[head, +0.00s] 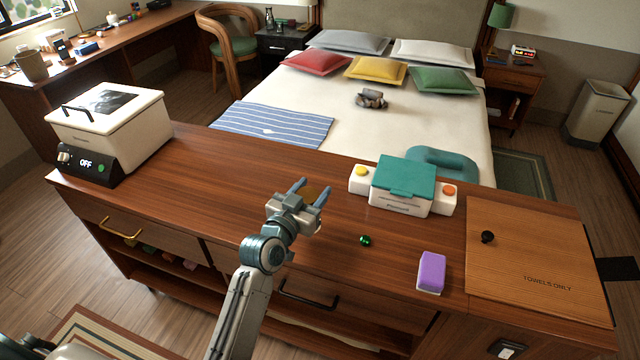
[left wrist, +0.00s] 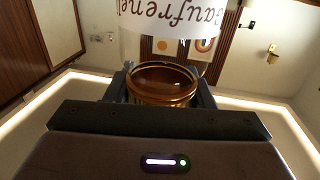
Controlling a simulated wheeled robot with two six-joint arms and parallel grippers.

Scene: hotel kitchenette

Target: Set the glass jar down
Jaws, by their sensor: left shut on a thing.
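My left gripper (head: 310,192) reaches over the wooden counter, left of the white box with the teal lid. Its two fingers are shut on the glass jar, which shows in the left wrist view as an amber ringed glass (left wrist: 163,88) between the fingers. A white label with dark, upside-down lettering (left wrist: 180,14) shows above the amber part. In the head view only a brownish patch shows between the fingers, so I cannot tell whether the jar touches the counter. My right gripper is not in view.
On the counter (head: 215,165) stand a white appliance marked OFF (head: 110,130), the teal-lidded box (head: 402,187) with yellow and orange buttons, a small green ball (head: 365,240), a purple block (head: 431,272) and a "TOWELS ONLY" panel (head: 540,260). The counter left of the gripper is clear.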

